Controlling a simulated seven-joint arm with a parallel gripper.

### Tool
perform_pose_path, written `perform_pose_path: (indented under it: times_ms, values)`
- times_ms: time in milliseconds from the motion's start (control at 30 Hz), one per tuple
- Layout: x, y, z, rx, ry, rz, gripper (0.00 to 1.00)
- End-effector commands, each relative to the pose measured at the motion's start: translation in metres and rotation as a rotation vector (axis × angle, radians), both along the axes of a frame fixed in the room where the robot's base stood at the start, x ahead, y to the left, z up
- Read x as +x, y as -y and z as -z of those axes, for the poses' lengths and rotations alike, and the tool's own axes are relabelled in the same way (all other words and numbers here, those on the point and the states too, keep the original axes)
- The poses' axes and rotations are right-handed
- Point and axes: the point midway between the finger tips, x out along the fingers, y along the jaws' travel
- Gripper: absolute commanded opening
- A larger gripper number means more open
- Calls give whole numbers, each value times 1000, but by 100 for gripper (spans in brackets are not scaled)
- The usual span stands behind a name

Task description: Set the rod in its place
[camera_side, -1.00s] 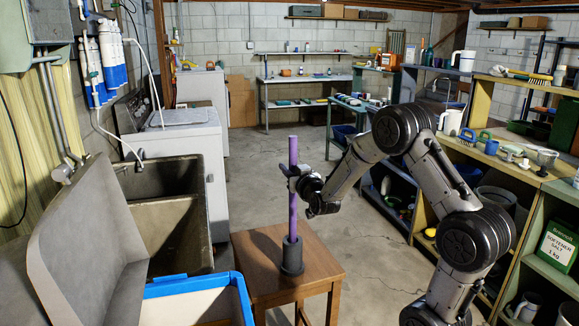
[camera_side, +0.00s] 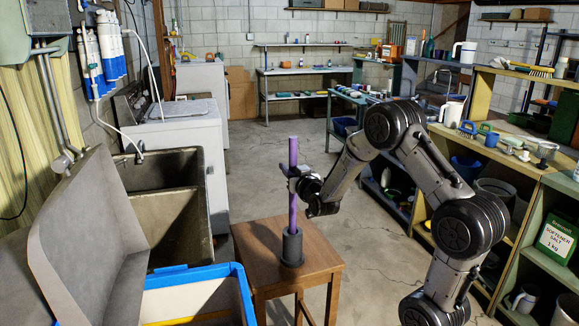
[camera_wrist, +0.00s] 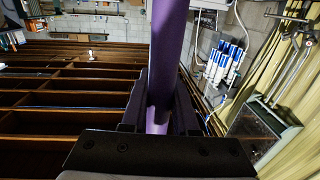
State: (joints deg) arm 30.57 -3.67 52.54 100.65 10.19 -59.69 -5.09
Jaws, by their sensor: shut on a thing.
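A long purple rod (camera_side: 293,153) stands upright above a small wooden stool. My gripper (camera_side: 295,180) is shut on the rod at about its upper middle, coming from the right. In the wrist view the rod (camera_wrist: 167,45) runs up between my two dark fingers (camera_wrist: 158,110). A dark grey cylindrical holder (camera_side: 292,249) stands on the stool top (camera_side: 258,248). The rod's lower end goes into the holder's mouth and is hidden there; how deep it sits cannot be seen.
Loaded shelves (camera_side: 530,160) line the right. Open floor lies behind the stool.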

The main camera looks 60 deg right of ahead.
Motion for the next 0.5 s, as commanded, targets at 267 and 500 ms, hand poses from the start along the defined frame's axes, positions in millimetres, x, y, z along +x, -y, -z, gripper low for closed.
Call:
perform_pose_path:
  times_ms: [267,500]
  values:
    - [0,0,7,-1,1,0,0]
    - [0,0,10,-1,2,0,0]
